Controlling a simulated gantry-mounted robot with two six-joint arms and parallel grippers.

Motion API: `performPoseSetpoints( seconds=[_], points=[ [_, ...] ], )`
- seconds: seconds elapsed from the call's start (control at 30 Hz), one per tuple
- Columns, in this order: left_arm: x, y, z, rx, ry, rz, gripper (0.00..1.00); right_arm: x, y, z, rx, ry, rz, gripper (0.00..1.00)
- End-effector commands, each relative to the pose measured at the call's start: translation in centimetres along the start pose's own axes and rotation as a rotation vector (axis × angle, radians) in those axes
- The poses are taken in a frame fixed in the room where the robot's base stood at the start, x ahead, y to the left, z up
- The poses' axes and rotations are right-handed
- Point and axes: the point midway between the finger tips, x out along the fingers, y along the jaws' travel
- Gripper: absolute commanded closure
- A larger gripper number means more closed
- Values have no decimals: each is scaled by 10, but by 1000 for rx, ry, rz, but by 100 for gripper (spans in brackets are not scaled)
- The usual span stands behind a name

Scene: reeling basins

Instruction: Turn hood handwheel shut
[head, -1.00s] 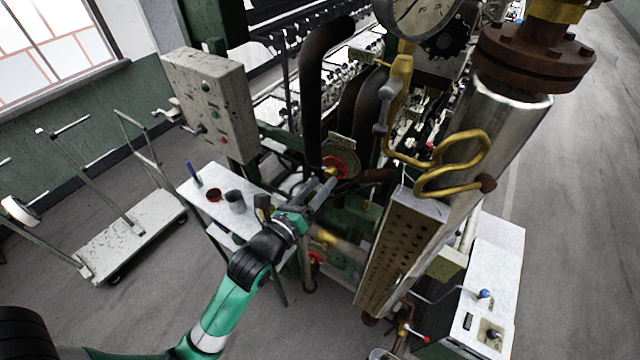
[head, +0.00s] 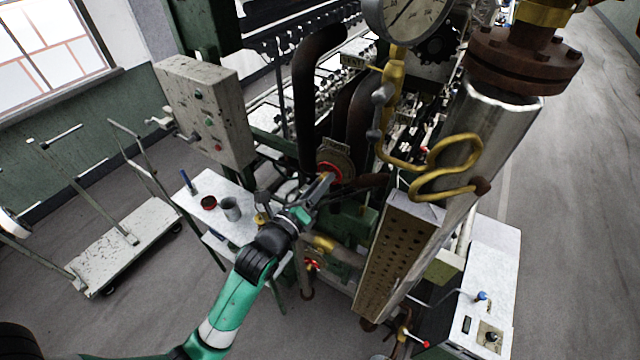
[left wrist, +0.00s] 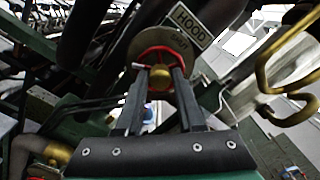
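The hood handwheel (head: 336,167) is a small red wheel at the end of a dark pipe on the machine. My left gripper (head: 326,182) points at the wheel from the near side. In the left wrist view my left gripper (left wrist: 159,72) has its two fingers apart, tips in front of the lower rim and either side of the hub. I cannot tell whether they touch the rim. My right gripper is not in view.
A perforated brass-coloured panel (head: 396,250) and a curved brass pipe (head: 445,165) stand right of the wheel. A grey control box (head: 205,110) and a white side table (head: 215,190) with cups are at left. Another red wheel (head: 312,265) sits lower down.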

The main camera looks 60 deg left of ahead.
Motion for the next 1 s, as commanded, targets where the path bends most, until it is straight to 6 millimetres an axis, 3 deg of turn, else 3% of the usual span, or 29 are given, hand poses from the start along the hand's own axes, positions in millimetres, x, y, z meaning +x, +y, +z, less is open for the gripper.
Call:
performPoseSetpoints(
  seconds=[0.03,0.2,0.43,0.73,0.83,1.0],
  points=[
    [0,0,0,0,0,0,74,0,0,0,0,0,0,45],
    [0,0,0,0,0,0,100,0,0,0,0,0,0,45],
    [0,-1,0,48,1,1,100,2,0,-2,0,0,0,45],
    [0,0,0,618,1,0,100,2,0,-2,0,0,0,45],
    [0,0,0,710,1,0,100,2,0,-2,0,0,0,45],
    [0,0,0,723,1,0,100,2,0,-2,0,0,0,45]
  ],
)
